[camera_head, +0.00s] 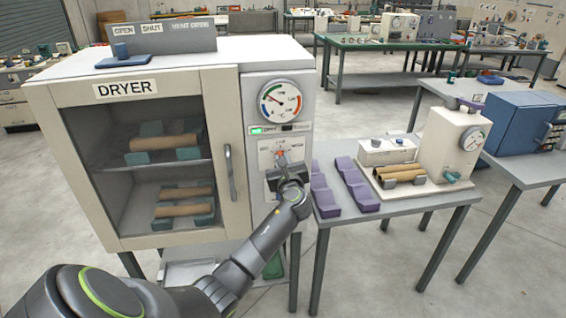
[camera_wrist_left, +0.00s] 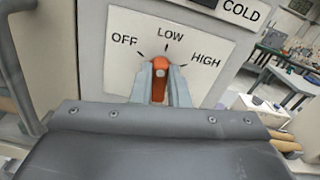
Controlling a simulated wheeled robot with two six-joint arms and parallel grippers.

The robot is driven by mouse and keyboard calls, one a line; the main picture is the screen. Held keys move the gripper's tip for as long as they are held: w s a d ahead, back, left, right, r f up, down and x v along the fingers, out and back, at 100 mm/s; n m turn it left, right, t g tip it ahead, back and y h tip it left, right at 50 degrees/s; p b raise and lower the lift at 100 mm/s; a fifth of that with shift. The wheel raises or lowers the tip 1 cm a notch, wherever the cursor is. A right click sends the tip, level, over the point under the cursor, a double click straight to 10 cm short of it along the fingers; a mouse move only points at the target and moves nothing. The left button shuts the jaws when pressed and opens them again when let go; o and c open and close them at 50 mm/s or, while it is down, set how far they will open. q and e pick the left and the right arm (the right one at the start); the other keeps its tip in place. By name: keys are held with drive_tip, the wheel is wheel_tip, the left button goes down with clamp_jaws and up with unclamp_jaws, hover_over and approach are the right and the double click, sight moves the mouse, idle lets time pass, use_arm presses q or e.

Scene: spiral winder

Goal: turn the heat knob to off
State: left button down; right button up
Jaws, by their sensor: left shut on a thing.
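The heat knob (camera_wrist_left: 160,80) is orange and sits on a white plate (camera_wrist_left: 195,35) marked OFF, LOW and HIGH on the dryer's right-hand panel. It points roughly up, close to the LOW mark. My left gripper (camera_wrist_left: 160,95) is shut on the knob, with one grey finger on each side of it. In the head view my left gripper (camera_head: 282,162) is at the panel, below the round dial (camera_head: 280,101). The gripper hides the lower part of the knob. My right gripper is not in view.
The dryer door (camera_head: 150,165) is closed, with a vertical handle (camera_head: 230,172) left of the panel. Brown tubes lie on racks inside. To the right, a grey table (camera_head: 400,205) holds purple cradles (camera_head: 325,190) and a cream machine (camera_head: 450,140).

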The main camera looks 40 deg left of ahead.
use_arm(q)
drive_tip(key=n+b, duration=0.1)
drive_tip(key=n, duration=0.2)
drive_tip(key=n+b, duration=0.2)
drive_tip(key=n, duration=0.1)
drive_tip(key=n+b, duration=0.1)
drive_tip(key=n, duration=0.2)
drive_tip(key=shift+s+a+f+n+b, duration=0.3)
drive_tip(key=shift+f+n+b, duration=0.1)
idle(0.4)
drive_tip(key=c, duration=1.4)
unclamp_jaws()
drive_tip(key=b+v, duration=0.4)
drive_tip(key=v, duration=1.3)
drive_tip(key=shift+s, duration=0.2)
drive_tip(key=shift+d+r, duration=0.15)
